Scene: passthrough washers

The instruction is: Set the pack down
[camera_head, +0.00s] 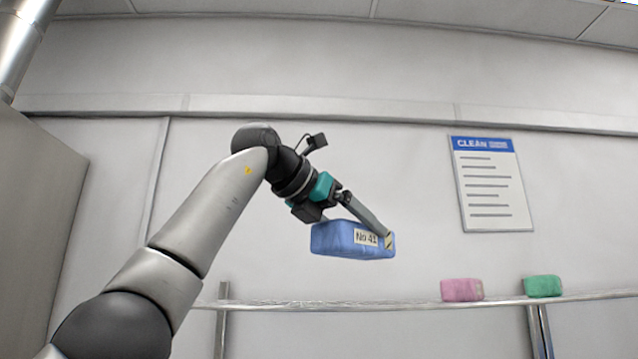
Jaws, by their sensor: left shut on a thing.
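A blue pack (335,239) with a white label reading "No 41" and a striped mark at its right end hangs in the air in the middle of the view. My left gripper (366,224) is shut on the blue pack from above. The pack is apart from the metal shelf (300,304), and in the picture it shows above the shelf's edge. How far it is from the shelf in depth I cannot tell. My right gripper is not in view.
A pink pack (461,289) and a green pack (542,286) sit on the shelf at the right. The shelf's left and middle stretch looks clear. A "CLEAN" notice (491,184) hangs on the wall. A grey cabinet-like block (35,220) stands at the far left.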

